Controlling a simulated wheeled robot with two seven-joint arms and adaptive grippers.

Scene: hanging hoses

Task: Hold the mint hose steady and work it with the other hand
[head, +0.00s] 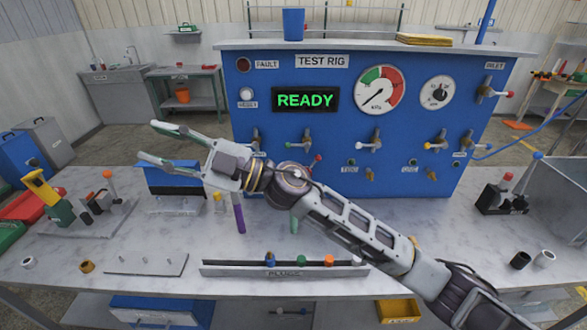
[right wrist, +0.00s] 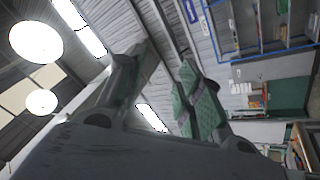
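A short piece of the mint hose (head: 295,225) shows below my right forearm in the head view, in front of the blue test rig. Its upper part is hidden behind my arm. My right gripper (head: 152,143) reaches across to the left, well left of the mint hose. Its fingers are spread and nothing is between them. In the right wrist view the open fingers (right wrist: 163,65) with green pads point up at the ceiling, and no hose shows there. My left gripper is in no view.
A purple hose end (head: 239,218) hangs left of the mint one. The blue test rig (head: 340,75) shows READY. A rail marked PLUGS (head: 285,283) with several coloured plugs lies at the bench front. Clamp fixtures stand left (head: 70,205) and right (head: 502,195).

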